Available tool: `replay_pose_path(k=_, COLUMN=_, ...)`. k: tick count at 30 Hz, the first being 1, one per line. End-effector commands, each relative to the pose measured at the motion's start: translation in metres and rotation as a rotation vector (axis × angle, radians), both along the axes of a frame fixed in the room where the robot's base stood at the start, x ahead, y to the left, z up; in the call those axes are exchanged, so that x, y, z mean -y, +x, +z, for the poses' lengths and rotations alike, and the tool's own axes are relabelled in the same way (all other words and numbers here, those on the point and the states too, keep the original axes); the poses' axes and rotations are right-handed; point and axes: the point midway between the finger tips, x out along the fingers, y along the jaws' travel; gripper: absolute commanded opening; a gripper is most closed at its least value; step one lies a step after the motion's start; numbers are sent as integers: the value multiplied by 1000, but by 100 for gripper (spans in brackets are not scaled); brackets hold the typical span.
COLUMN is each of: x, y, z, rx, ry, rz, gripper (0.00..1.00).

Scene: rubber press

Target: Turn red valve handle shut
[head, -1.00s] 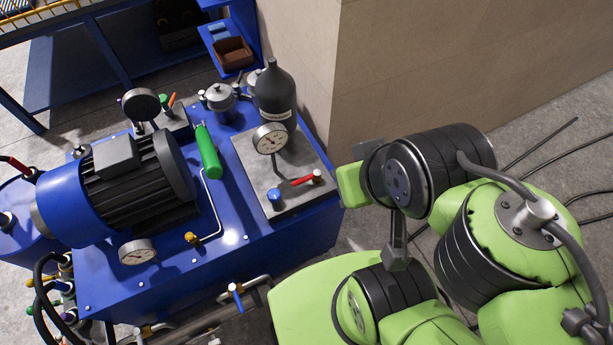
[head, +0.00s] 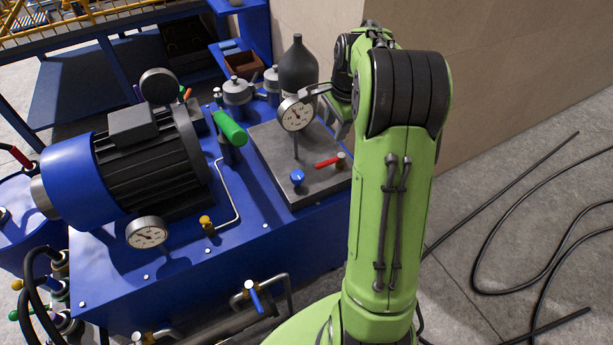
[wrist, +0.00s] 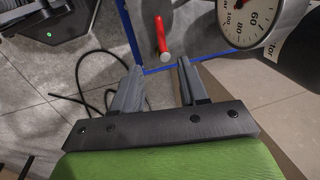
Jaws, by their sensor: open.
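The red valve handle (head: 327,163) is a short lever on a grey block on top of the blue machine. In the head view it points left from its metal stem, just left of my arm. In the head view the gripper is mostly hidden behind my arm.
A pressure gauge (head: 295,115) and a dark bottle (head: 298,68) stand close behind the handle. A blue knob (head: 297,177) sits in front of it. A motor (head: 130,170) fills the machine's left. Black cables (head: 500,290) lie on the floor at right.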

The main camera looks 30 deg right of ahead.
Motion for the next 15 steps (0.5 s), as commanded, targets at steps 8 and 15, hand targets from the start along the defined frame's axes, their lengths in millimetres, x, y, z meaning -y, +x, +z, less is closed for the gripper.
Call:
replay_pose_path(k=8, x=1, y=9, z=-49, rx=-4, ry=3, rz=-5, gripper=43)
replay_pose_path(k=15, x=1, y=21, z=-109, rx=-5, ry=3, rz=-3, gripper=43)
